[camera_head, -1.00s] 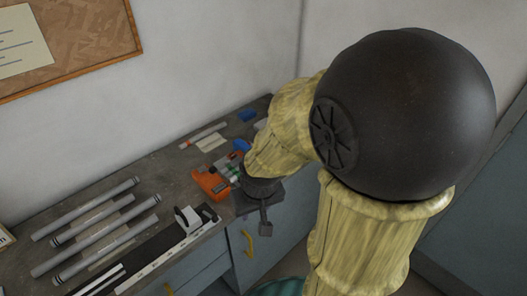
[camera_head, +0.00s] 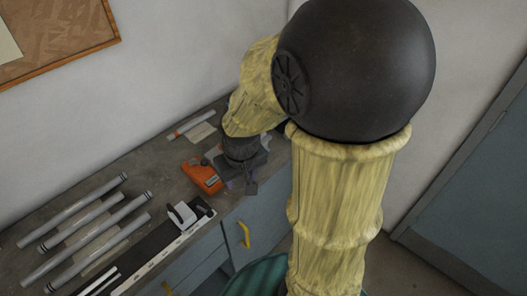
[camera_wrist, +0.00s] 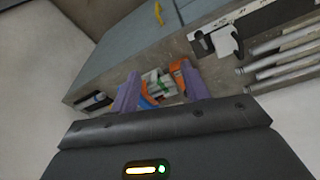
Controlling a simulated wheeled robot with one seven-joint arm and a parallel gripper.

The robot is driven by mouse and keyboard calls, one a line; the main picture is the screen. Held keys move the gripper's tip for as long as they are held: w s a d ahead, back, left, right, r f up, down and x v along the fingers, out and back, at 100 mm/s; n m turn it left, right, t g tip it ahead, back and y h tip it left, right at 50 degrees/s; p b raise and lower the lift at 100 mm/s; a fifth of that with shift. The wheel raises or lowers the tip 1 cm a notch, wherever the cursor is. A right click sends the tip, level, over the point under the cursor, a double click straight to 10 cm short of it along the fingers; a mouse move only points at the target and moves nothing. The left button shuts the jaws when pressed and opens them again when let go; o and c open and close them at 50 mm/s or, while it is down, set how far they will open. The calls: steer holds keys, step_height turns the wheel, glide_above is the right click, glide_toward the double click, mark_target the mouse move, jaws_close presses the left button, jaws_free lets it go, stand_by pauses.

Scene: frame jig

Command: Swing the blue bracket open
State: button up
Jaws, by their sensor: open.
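The orange frame jig (camera_head: 203,177) sits on the bench in the head view, just left of my gripper (camera_head: 240,180). In the wrist view, the two purple fingers of my gripper (camera_wrist: 160,92) are apart, with part of the jig's orange body (camera_wrist: 179,72) and a whitish-green piece (camera_wrist: 158,80) seen between and beyond them. A small blue part (camera_wrist: 147,100), which looks like the blue bracket, shows close to the inner side of the left finger. I cannot tell whether they touch. In the head view my arm hides the bracket.
Several grey tubes (camera_head: 87,213) lie at the bench's left. A black rail with a white scale (camera_head: 165,245) and a white-and-black clamp (camera_head: 183,214) lie along the front edge. A red-tipped tube (camera_head: 190,124) lies behind the jig. Drawers with yellow handles (camera_head: 243,234) are below.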

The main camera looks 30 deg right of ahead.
steer(key=w+d+r+n+g+h+b, duration=0.1)
steer(key=w+d+r, duration=0.3)
steer(key=w+d, duration=0.7)
steer(key=w+h+b, duration=0.1)
steer(key=w, duration=0.3)
steer(key=shift+g, duration=0.4)
steer(key=shift+w, duration=0.1)
steer(key=d+f, duration=0.1)
steer(key=f, duration=0.4)
steer(key=d+f+p, duration=0.1)
steer(key=f, duration=0.5)
steer(key=d+f+p, duration=0.1)
steer(key=f, duration=0.5)
steer(key=shift+w+d, duration=0.2)
steer(key=shift+c, duration=0.3)
jaws_close()
